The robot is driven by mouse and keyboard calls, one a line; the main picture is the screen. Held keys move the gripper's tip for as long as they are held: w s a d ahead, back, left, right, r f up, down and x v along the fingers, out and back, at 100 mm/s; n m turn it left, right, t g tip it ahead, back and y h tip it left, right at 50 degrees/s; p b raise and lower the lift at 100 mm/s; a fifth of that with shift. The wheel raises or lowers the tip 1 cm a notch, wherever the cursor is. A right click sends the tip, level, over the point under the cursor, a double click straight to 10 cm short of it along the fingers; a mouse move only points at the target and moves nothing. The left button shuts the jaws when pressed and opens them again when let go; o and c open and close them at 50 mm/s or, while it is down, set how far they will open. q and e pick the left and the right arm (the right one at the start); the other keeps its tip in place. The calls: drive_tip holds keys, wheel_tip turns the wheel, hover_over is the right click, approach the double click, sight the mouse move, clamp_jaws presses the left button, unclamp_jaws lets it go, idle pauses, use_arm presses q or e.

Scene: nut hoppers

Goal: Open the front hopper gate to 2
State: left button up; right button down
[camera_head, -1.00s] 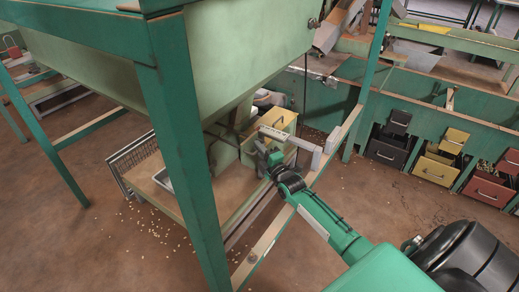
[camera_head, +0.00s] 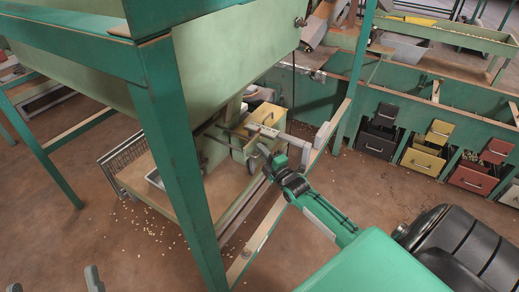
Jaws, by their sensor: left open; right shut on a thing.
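The front hopper (camera_head: 235,50) is a large pale green bin on a green frame, filling the upper left. Its narrow outlet (camera_head: 215,147) drops behind the green post. A grey bar, the gate handle (camera_head: 272,133), runs out beside the outlet to the right and ends in a downturned piece. My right gripper (camera_head: 270,155) is at this bar and shut on it; the exact contact is small and partly hidden. The gate plate and any scale marks cannot be made out. My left gripper (camera_head: 54,283) is open and empty at the lower left edge, only its grey fingertips showing.
A yellow-green box (camera_head: 268,115) stands behind the handle. The green post (camera_head: 180,150) and lower rail (camera_head: 265,230) stand close to my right arm.

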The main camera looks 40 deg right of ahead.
drive_tip(key=shift+f, duration=0.1)
drive_tip(key=c, duration=1.5)
unclamp_jaws()
drive_tip(key=shift+c, duration=0.2)
drive_tip(key=shift+s, duration=0.3)
drive_tip(key=s+p, duration=0.1)
drive_tip(key=s, duration=0.3)
drive_tip(key=s+f, duration=0.1)
drive_tip(key=s, duration=0.3)
drive_tip(key=s+f+p, duration=0.1)
drive_tip(key=s, duration=0.3)
drive_tip(key=shift+a+p, duration=0.1)
drive_tip(key=shift+p, duration=0.25)
use_arm(q)
drive_tip(key=d+f+g+y, duration=0.1)
drive_tip(key=d+f+g, duration=0.2)
drive_tip(key=f+g, duration=0.4)
drive_tip(key=shift+s+d+f, duration=0.15)
drive_tip(key=shift+d+f, duration=0.1)
drive_tip(key=shift+f, duration=2.15)
use_arm(e)
drive_tip(key=shift+s, duration=0.55)
drive_tip(key=shift+f, duration=0.1)
